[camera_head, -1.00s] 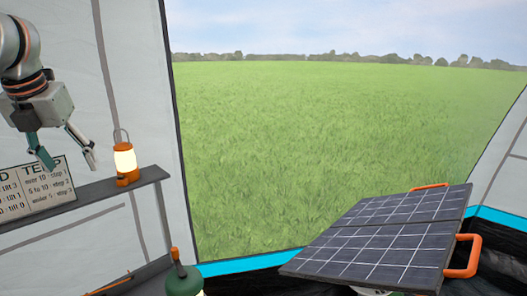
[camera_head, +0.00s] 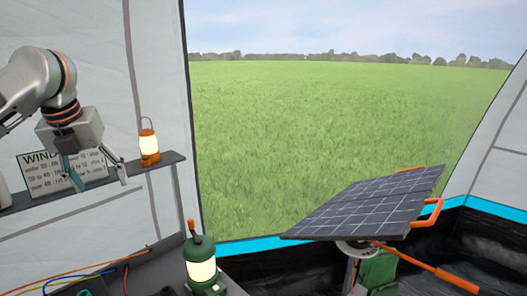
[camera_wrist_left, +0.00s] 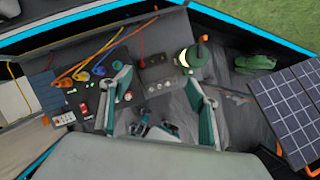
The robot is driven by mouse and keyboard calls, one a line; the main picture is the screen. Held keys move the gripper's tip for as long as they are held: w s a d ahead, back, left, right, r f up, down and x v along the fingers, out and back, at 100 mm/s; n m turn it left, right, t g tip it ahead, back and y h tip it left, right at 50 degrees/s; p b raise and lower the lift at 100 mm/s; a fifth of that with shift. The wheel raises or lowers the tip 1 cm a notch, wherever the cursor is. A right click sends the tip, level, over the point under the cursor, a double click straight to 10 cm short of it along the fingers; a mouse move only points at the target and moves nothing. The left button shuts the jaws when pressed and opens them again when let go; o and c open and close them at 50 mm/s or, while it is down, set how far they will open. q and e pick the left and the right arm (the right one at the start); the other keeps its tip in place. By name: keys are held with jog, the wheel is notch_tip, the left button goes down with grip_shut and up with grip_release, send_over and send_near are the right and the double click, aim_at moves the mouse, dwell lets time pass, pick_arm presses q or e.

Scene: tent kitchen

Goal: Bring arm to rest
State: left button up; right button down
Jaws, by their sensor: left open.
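My left gripper (camera_head: 97,184) is in the left part of the head view, with its arm coming in from the left. Its two fingers point down, spread apart, with nothing between them. It hangs in front of the shelf and the printed sign, partly covering the sign. In the left wrist view the open fingers (camera_wrist_left: 160,105) show above a bench far below, touching nothing. My right gripper is not in view.
A small orange lantern (camera_head: 149,146) stands on the shelf (camera_head: 175,158), right of my gripper. A printed sign (camera_head: 40,176) is behind the gripper. A green lantern (camera_head: 202,270) stands lower on the bench. Colored cables (camera_wrist_left: 97,70) lie there. A solar panel (camera_head: 370,208) stands at right.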

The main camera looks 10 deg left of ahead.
pick_arm(q)
jog(key=w+d+f+n+h, duration=0.2)
jog(key=w+d+f+n, duration=0.1)
jog(key=d+f, duration=0.55)
jog(key=w+d+f+n+h, duration=0.1)
jog(key=w+d+f+n, duration=0.15)
jog(key=d+f, duration=0.65)
jog(key=s+d+f+n+t+h, duration=0.15)
jog(key=d+f+n, duration=0.25)
jog(key=f, duration=0.6)
jog(key=s+d+f+n+t+h, duration=0.15)
jog(key=d+f+n, duration=0.3)
jog(key=f, duration=0.55)
jog(key=s+a+f+n+t+y, duration=0.1)
jog(key=s+a+f+n, duration=0.1)
jog(key=s+f+n, duration=0.4)
jog(key=s+a+f+n+t+y, duration=0.2)
jog(key=s+f+n, duration=0.5)
jog(key=s+f, duration=0.5)
jog(key=s+a, duration=0.1)
jog(key=s, duration=0.6)
jog(key=shift+f, duration=0.1)
